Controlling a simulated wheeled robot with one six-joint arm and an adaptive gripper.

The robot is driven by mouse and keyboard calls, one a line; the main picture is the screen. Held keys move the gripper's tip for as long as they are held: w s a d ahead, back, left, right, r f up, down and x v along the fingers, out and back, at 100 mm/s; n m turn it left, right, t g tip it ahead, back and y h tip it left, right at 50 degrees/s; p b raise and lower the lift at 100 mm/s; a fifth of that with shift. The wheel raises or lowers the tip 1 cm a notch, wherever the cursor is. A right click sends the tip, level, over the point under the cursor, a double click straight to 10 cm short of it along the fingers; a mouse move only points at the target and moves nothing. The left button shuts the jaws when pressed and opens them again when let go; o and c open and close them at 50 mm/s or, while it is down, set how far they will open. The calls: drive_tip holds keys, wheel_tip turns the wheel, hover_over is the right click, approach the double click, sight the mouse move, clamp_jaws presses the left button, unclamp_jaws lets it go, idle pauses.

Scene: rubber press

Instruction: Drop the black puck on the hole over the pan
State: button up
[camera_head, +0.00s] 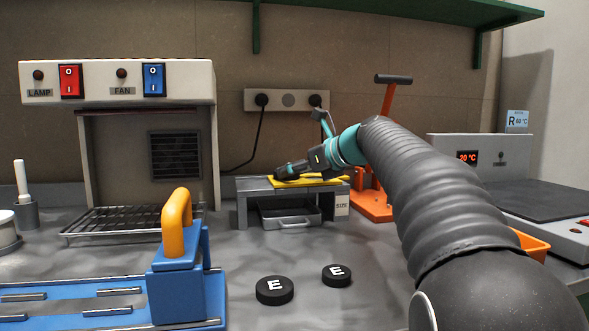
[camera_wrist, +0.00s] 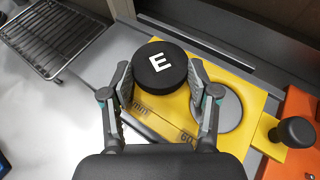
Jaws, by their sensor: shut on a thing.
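My gripper (camera_wrist: 159,84) is shut on a black puck (camera_wrist: 160,66) marked with a white E, between its two fingertips. In the wrist view the puck is over the far left part of a yellow plate (camera_wrist: 175,108). The round hole (camera_wrist: 229,108) in the plate is open and lies to the right of the puck, beside the right finger. In the head view my gripper (camera_head: 292,170) is just above the yellow plate (camera_head: 325,182) on a grey stand. The pan (camera_head: 290,216) sits under the stand. The puck's height above the plate is unclear.
Two more E pucks, one nearer (camera_head: 275,290) and one farther right (camera_head: 337,275), lie on the bench. An orange press (camera_head: 372,205) stands right of the stand. A wire rack (camera_head: 130,222) is at left. A black knob (camera_wrist: 293,132) is right of the hole.

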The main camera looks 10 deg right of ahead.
idle(0.4)
drive_tip(key=o, duration=1.2)
drive_tip(key=shift+r+p, duration=0.35)
drive_tip(key=shift+r, duration=3)
drive_tip(key=shift+a, duration=0.1)
